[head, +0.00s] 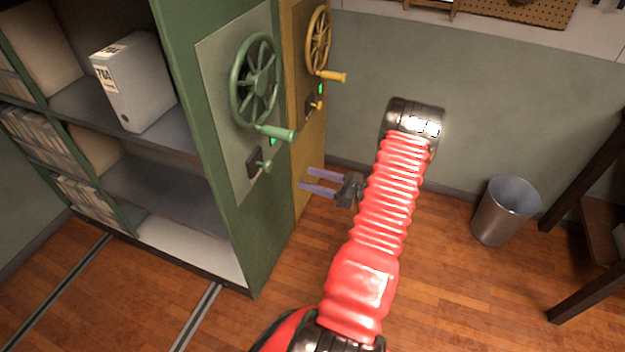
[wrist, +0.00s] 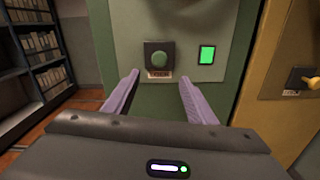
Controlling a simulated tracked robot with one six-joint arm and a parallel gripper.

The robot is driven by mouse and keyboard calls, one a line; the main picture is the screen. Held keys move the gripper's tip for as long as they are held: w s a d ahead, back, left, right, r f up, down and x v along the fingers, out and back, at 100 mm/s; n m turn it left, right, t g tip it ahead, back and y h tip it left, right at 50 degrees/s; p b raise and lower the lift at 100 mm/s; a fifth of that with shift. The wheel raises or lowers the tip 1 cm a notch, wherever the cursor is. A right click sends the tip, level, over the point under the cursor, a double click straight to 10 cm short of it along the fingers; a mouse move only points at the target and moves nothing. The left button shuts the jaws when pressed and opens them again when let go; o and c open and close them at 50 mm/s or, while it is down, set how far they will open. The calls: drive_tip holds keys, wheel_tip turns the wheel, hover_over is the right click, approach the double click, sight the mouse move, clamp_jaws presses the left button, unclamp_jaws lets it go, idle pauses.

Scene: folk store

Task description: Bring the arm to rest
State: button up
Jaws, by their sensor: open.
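My gripper (head: 319,181) is open and empty, with two purple fingers pointing left toward the end panel of the green shelf unit (head: 225,199) in the head view. In the wrist view my gripper (wrist: 158,95) has its fingers apart, below and either side of a round green knob (wrist: 159,60) on a dark plate. No contact with the knob shows. My red ribbed arm (head: 383,205) is raised and bent, reaching out from the bottom of the head view. A lit green indicator (wrist: 207,54) is right of the knob.
The green handwheel (head: 255,82) with its crank handle sticks out near my gripper. A yellow unit (head: 311,130) with its own wheel stands behind. A white binder (head: 135,82) sits on a shelf. A metal bin (head: 505,211) and dark table are at right. Floor rails (head: 197,318) run at left.

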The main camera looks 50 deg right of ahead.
idle(0.4)
drive_tip(key=s+a+f+n+g+y, duration=0.3)
drive_tip(key=a+f+n+g, duration=0.1)
drive_tip(key=a, duration=0.3)
drive_tip(key=s+a+r+n+g+y, duration=0.2)
drive_tip(key=a+r+n+g, duration=0.3)
drive_tip(key=a+n+g, duration=0.45)
drive_tip(key=s+a+r+n+t+h, duration=0.1)
drive_tip(key=s+a+r+n+h, duration=0.2)
drive_tip(key=a+r+n+h, duration=0.6)
drive_tip(key=a+r+n, duration=1.2)
drive_tip(key=a+r, duration=0.6)
drive_tip(key=r, duration=0.1)
drive_tip(key=shift+a+r+t+h, duration=0.3)
drive_tip(key=shift+a+t, duration=0.05)
drive_tip(key=shift+a, duration=0.05)
